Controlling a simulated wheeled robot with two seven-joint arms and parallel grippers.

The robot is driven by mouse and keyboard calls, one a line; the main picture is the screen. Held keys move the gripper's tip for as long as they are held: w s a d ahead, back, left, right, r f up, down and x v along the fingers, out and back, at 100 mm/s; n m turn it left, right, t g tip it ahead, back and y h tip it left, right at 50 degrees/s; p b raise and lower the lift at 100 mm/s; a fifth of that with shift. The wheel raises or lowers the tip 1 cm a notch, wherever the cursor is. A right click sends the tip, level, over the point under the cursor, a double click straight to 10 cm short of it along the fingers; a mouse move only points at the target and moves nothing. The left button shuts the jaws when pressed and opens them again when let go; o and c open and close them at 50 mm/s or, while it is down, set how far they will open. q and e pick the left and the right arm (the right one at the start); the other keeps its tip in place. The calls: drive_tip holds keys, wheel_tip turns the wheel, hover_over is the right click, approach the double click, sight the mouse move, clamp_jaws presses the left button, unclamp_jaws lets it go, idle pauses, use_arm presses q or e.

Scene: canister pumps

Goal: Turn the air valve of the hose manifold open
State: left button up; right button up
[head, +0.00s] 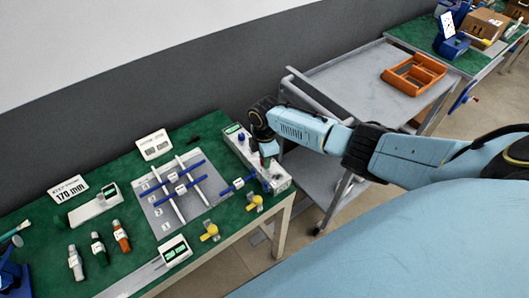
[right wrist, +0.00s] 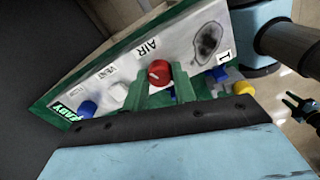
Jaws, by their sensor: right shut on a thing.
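The hose manifold (head: 243,150) is a long pale box at the right end of the green table. In the right wrist view its face (right wrist: 196,50) carries the printed words AIR and VENT and a small green READY display (right wrist: 64,112). The red air valve knob (right wrist: 159,72) sits by the word AIR. My right gripper (head: 266,162) reaches down over the manifold. Its green fingers (right wrist: 161,92) are shut on the red knob, one on each side. A blue knob (right wrist: 87,108) stands nearer the display.
A grey board with white and blue bars (head: 178,195) lies left of the manifold. Yellow fittings (head: 210,230) are near the table's front edge. Several small canisters (head: 121,236) stand further left. A grey cart (head: 355,80) with an orange tray (head: 413,75) stands behind my right arm.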

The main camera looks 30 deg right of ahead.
drive_tip(key=m+p, duration=0.1)
drive_tip(key=m, duration=0.2)
drive_tip(key=shift+r+p, duration=0.1)
drive_tip(key=shift+p, duration=0.2)
drive_tip(key=shift+m+p, duration=0.45)
drive_tip(key=shift+m, duration=0.85)
drive_tip(key=shift+d, duration=0.1)
drive_tip(key=o, duration=1)
drive_tip(key=shift+r, duration=0.4)
wheel_tip(320, 180, up, 12)
drive_tip(key=p, duration=0.2)
drive_tip(key=shift+r, duration=0.25)
